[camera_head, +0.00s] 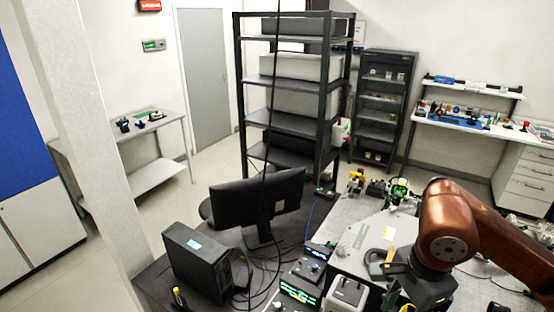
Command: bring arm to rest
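My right arm (447,235), copper-coloured, comes in from the right edge and bends down over the bench. Its dark end with the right gripper (420,288) is low in the picture, close beside a light grey instrument box (362,240). The fingers cannot be made out, so I cannot tell if they are open or shut, or if anything is between them. My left arm and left gripper are not in view.
A black monitor (258,200), a dark computer box (197,262) and small lit control units (300,288) crowd the bench, with loose cables between. A black shelf rack (285,125) stands behind. A side table (150,170) is at left; open floor lies between.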

